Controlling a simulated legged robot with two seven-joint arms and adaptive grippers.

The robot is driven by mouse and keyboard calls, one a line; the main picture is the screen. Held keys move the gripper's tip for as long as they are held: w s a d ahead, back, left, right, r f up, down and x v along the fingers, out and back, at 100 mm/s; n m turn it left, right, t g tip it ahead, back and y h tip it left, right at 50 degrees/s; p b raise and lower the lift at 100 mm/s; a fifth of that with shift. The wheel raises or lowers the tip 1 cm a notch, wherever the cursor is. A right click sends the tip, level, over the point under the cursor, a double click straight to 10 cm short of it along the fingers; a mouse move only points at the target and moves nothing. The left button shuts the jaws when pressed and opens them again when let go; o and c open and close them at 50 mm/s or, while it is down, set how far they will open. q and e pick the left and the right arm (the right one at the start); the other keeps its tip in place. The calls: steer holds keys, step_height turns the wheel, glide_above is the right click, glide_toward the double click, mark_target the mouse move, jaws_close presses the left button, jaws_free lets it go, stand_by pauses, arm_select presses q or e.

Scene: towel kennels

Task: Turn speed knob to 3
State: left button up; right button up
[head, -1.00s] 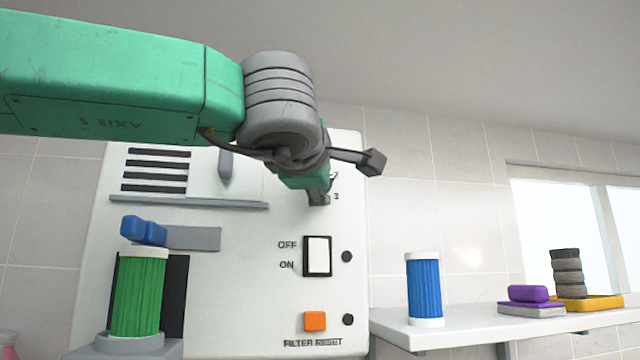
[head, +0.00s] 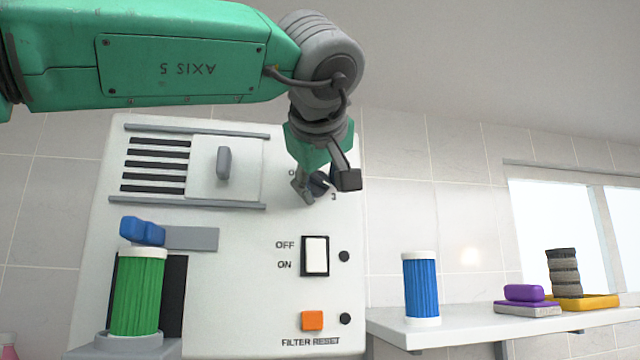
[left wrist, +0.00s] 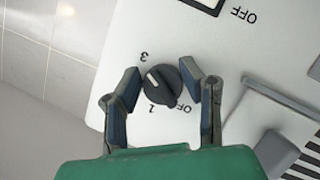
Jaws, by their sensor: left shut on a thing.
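The speed knob (left wrist: 162,86) is dark and round, with a white pointer mark, on the white machine panel (left wrist: 235,60). The pointer mark slants to the upper left, toward the side of the printed 3 (left wrist: 143,57). Labels 1 and OFF lie below the knob in that view. In the head view my left gripper (head: 322,188) is at the panel's upper right and partly covers the knob (head: 320,183) and its labels. My right gripper is not in view.
Below the knob are an OFF/ON rocker switch (head: 316,256) and an orange filter reset button (head: 312,320). A green filter (head: 138,292) stands at left.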

arm_select(q)
steer(key=shift+m+y, duration=0.6)
steer(key=shift+m, duration=0.4)
steer(key=shift+a+r+m+g+y, duration=0.3)
steer(key=shift+m+g+y, duration=0.1)
steer(key=shift+m+y, duration=0.4)
steer(key=shift+c, duration=0.4)
steer(key=m, duration=0.1)
steer(key=m+y, duration=0.1)
steer(key=m, duration=0.1)
steer(key=shift+a+r+y, duration=0.15)
steer(key=shift+a+y, duration=0.15)
steer(key=shift+a, duration=0.05)
steer(key=shift+o, duration=0.5)
steer(key=shift+d+m+y, duration=0.15)
steer(key=shift+m+y, duration=0.35)
steer(key=shift+m, duration=0.2)
steer(key=shift+w+d, duration=0.1)
steer(key=shift+d, duration=0.2)
steer(key=shift+d+f, duration=0.15)
steer(key=shift+f, duration=0.4)
